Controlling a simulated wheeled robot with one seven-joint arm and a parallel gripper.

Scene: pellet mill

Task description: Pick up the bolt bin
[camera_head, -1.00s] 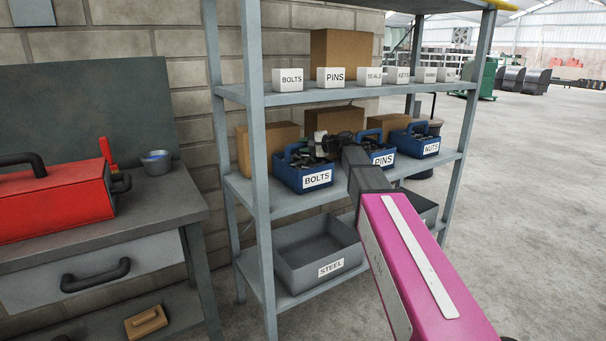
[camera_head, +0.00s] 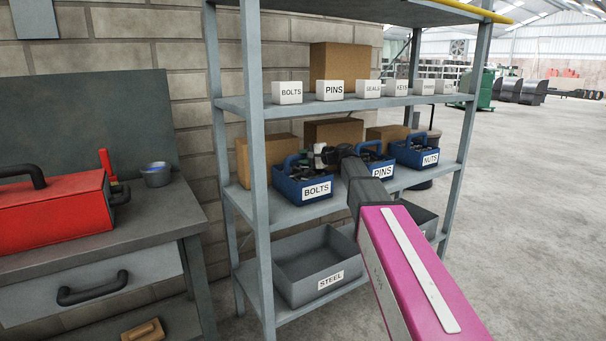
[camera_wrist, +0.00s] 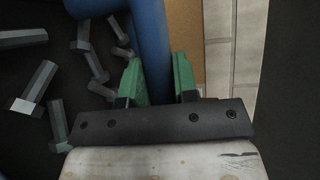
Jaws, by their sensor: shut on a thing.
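The bolt bin (camera_head: 284,184) is a blue open bin with a white BOLTS label. It stands on the middle shelf, at the left end of the row of blue bins. My gripper (camera_head: 318,157) is at the bin's raised handle. In the wrist view, the green fingertips of my gripper (camera_wrist: 158,78) are on either side of the blue handle (camera_wrist: 150,45) and shut on it. Several grey bolts (camera_wrist: 38,85) lie inside the bin in that view. The handle's contact faces are partly hidden by the fingers.
The PINS bin (camera_head: 386,160) and NUTS bin (camera_head: 405,153) stand to the right. Cardboard boxes (camera_head: 334,131) are behind. The upper shelf (camera_head: 300,105) is above and a shelf post (camera_head: 257,150) is at left. A grey STEEL bin (camera_head: 295,282) sits below.

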